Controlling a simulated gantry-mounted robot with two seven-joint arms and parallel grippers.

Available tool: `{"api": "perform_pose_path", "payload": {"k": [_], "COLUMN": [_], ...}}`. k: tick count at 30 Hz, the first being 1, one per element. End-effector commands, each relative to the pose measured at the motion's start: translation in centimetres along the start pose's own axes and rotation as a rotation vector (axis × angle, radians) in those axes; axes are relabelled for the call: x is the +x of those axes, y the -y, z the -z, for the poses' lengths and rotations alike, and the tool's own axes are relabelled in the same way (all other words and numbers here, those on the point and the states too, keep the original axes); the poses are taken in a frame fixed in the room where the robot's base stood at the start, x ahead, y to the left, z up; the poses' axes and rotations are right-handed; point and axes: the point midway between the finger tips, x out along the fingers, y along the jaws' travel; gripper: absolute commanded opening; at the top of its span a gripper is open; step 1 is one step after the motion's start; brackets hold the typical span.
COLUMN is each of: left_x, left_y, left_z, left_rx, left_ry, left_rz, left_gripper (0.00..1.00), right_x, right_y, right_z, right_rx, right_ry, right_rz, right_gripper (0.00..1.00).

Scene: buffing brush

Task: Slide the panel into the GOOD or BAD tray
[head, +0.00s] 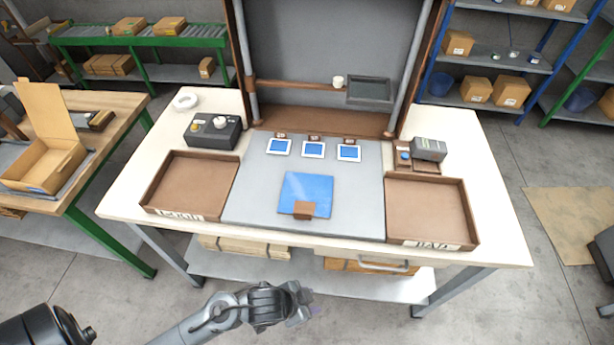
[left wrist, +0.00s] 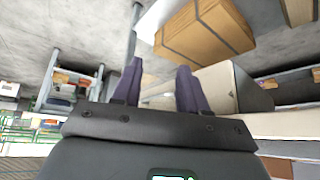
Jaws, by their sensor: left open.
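A blue panel (head: 306,194) with a brown patch at its front edge lies on the grey mat (head: 255,205) in the middle of the table. A brown tray (head: 190,180) stands to its left; its front label is too blurred to read surely. Another brown tray (head: 428,205) stands to its right; its label seems to read BAD. Both trays look empty. My left gripper (head: 304,303) is in front of the table, below the tabletop and apart from the panel. In the left wrist view its two fingers (left wrist: 160,88) are spread with nothing between them. My right gripper is not seen.
Three small blue-and-white cards (head: 313,150) lie behind the panel. A black box with knobs (head: 212,131) stands back left, and a brown holder with a grey block (head: 420,153) back right. Cardboard (left wrist: 205,32) lies on the shelf under the tabletop. The mat around the panel is clear.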

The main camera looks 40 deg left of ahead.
Motion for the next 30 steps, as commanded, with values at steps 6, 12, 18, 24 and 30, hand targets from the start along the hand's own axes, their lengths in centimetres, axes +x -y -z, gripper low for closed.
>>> {"api": "perform_pose_path", "payload": {"k": [6, 12, 18, 24, 30], "left_x": [-1.0, -3.9, -8.8, -13.1, -15.5], "left_y": [0.6, 5.1, 12.4, 18.4, 21.6], "left_z": [3.8, 5.4, 8.3, 11.1, 12.7], "left_rx": [0.233, 0.356, 0.413, 0.432, 0.437], "left_ry": [-0.044, 0.012, 0.085, 0.129, 0.149], "left_rz": [-0.181, -0.303, -0.332, -0.309, -0.289], "left_gripper": [0.43, 0.43, 0.43, 0.43, 0.43], "right_x": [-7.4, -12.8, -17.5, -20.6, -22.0], "right_y": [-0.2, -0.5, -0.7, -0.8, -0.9], "right_z": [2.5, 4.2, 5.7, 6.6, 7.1], "right_rx": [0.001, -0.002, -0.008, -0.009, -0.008], "right_ry": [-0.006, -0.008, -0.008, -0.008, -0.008], "right_rz": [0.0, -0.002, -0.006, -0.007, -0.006], "right_gripper": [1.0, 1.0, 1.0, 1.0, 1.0]}}
